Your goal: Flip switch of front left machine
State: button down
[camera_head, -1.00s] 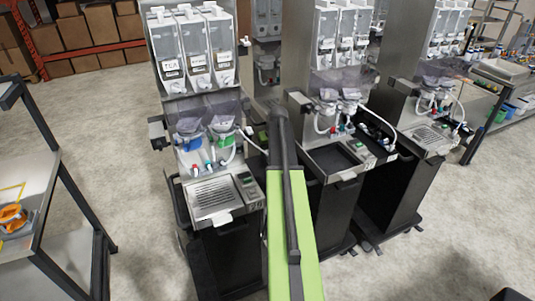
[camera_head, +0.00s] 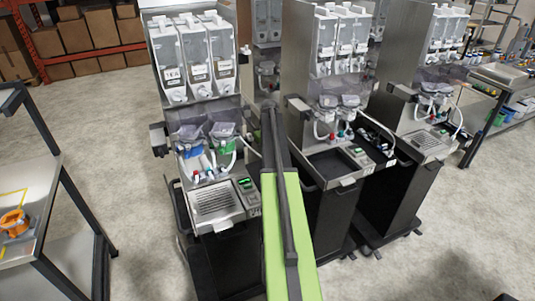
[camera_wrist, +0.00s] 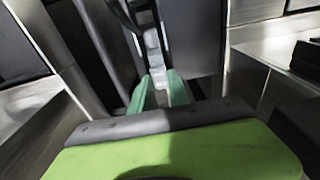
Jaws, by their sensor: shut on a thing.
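The front left machine (camera_head: 213,203) is a steel dispenser with several clear canisters (camera_head: 199,62) on top and a dark base. A small panel with a green display (camera_head: 246,184) sits to the right of its drip tray. My green and black arm reaches past its right side, hiding part of the gap to the middle machine. In the wrist view my gripper (camera_wrist: 160,92) shows two teal fingers close together, beside a dark upright panel. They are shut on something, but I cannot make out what. The switch is not clearly visible.
The middle machine (camera_head: 332,165) stands close right of my arm, with a third machine (camera_head: 428,143) beyond it. A steel table (camera_head: 40,190) holding an orange item stands at left. Boxes (camera_head: 78,38) fill a rack behind. Pale floor is open between the table and the front left machine.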

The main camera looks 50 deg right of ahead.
dwell(0.3)
jog(key=c, duration=1.2)
grip_release()
jog(key=shift+c, duration=0.2)
notch_tip(320, 180, up, 18)
jog(key=s+p, duration=0.1)
jog(key=p, duration=1.6)
jog(key=shift+a+f, duration=0.15)
jog(key=shift+f, duration=0.1)
jog(key=shift+f, duration=0.1)
